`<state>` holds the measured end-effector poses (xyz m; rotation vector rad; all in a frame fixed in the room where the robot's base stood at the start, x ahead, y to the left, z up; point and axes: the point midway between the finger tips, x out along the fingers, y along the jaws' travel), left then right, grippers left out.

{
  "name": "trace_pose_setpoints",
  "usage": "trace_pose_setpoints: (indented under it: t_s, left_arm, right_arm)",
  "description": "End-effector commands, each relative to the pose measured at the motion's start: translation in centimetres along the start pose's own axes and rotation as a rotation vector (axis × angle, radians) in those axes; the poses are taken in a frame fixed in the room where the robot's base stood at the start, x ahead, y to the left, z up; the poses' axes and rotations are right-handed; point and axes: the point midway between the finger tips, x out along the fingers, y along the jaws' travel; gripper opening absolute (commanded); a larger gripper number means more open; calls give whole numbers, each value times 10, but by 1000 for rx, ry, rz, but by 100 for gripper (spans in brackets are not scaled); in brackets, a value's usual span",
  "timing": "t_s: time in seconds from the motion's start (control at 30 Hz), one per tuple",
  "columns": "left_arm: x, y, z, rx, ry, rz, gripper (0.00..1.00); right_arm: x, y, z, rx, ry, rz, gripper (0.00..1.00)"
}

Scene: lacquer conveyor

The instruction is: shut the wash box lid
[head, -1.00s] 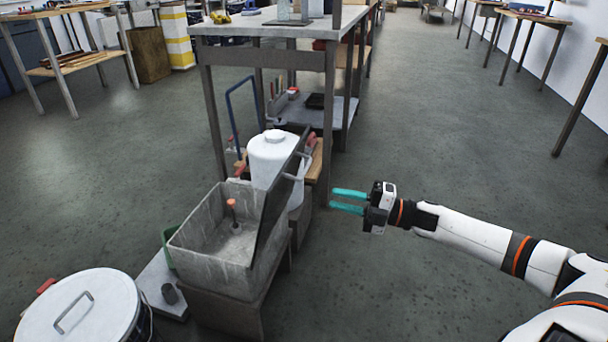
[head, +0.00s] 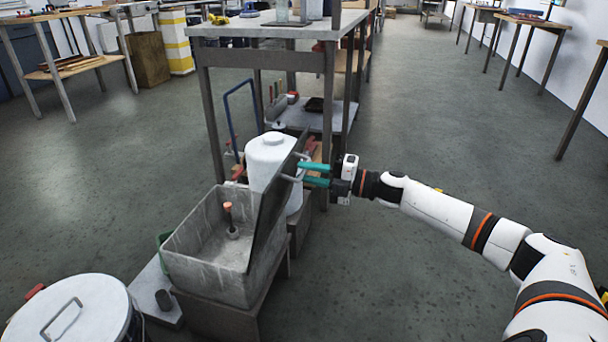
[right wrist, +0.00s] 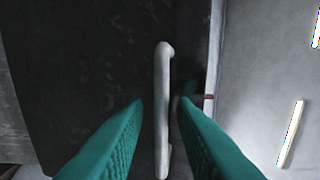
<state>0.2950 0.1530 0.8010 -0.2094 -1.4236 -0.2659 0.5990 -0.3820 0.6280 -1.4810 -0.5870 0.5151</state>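The grey wash box (head: 208,262) stands open on a dark block, with an orange-topped rod (head: 230,215) inside. Its dark lid (head: 268,222) is raised nearly upright along the right side of the box. A pale bar handle is on the lid's outer face; it shows in the right wrist view (right wrist: 162,110). My right gripper (head: 300,175) is at the lid's handle. In the right wrist view its two teal fingers (right wrist: 160,115) are apart, one on each side of the handle, with visible gaps. My left gripper is not in view.
A white jug (head: 268,158) stands right behind the box and lid. A lidded round bin (head: 75,312) is at the lower left. A metal worktable (head: 265,28) rises behind.

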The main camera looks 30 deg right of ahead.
Motion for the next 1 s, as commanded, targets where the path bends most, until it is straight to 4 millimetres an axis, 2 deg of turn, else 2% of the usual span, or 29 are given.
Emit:
trace_pose_setpoints:
  t_s: [0.2, 0.47, 0.63, 1.0]
  left_arm:
    - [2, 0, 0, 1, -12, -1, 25]
    - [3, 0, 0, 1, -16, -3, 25]
    - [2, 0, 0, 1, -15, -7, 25]
    - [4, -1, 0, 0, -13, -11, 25]
  right_arm:
    - [14, -1, 0, -1, 0, 0, 24]
    - [15, -1, 0, -1, 0, 0, 24]
    - [15, 0, 0, -1, 0, 1, 0]
    - [15, -1, 0, -1, 0, 3, 0]
